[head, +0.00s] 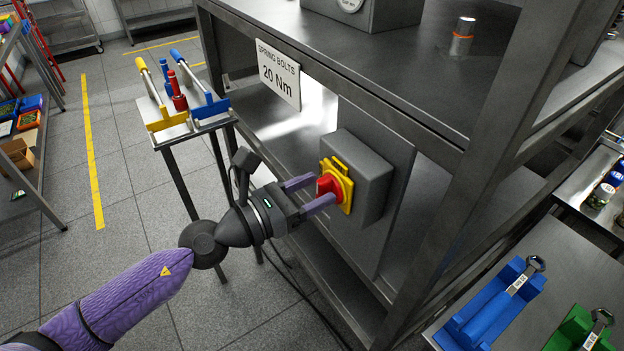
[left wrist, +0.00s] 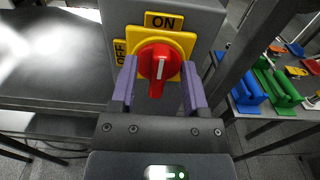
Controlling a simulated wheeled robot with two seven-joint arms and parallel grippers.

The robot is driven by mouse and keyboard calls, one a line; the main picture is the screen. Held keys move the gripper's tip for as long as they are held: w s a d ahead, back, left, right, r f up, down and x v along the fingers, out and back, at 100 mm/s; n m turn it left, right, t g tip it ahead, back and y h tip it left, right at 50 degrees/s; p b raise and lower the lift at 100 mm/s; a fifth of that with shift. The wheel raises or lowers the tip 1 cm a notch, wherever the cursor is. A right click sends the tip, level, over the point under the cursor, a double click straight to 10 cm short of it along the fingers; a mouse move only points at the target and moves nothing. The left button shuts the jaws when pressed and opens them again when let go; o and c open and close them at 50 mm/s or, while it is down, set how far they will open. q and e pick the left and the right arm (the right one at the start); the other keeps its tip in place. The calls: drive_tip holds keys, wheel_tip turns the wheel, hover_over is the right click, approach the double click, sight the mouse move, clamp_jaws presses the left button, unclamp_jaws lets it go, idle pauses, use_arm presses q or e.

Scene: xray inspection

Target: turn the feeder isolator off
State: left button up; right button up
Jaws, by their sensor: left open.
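The feeder isolator is a grey box (head: 366,172) on a panel of the steel frame. It has a yellow plate (head: 343,168) and a red rotary knob (head: 328,186). In the left wrist view the red knob (left wrist: 159,62) has a white mark that stands upright, in line with the ON label (left wrist: 164,22) at the top. The OFF label (left wrist: 120,52) is on the left side of the plate. My left gripper (head: 316,193) is open, with its purple fingers on either side of the knob; I cannot tell if they touch it. My right gripper is not in view.
A sign reading "SPRING BOLTS 20 Nm" (head: 278,75) hangs left of the box. A small stand (head: 190,132) with blue, red and yellow-handled tools is at left. Blue (head: 490,305) and green (head: 580,330) holders lie at lower right. A steel post (head: 480,190) rises right of the box.

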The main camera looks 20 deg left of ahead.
use_arm(q)
drive_tip(key=shift+w+d, duration=0.1)
clamp_jaws()
idle(0.5)
drive_tip(key=shift+w+a+f+n+p, duration=0.2)
drive_tip(key=shift+n+p, duration=0.9)
drive_tip(key=shift+n, duration=1.85)
drive_tip(key=shift+w+a+f+n+p, duration=0.1)
drive_tip(key=shift+a+f+n+p, duration=0.2)
drive_tip(key=shift+n+p, duration=1.75)
drive_tip(key=shift+w+a+f+n+p, duration=0.15)
drive_tip(key=shift+f+n, duration=0.1)
drive_tip(key=shift+n, duration=3.65)
drive_tip(key=shift+f, duration=0.1)
unclamp_jaws()
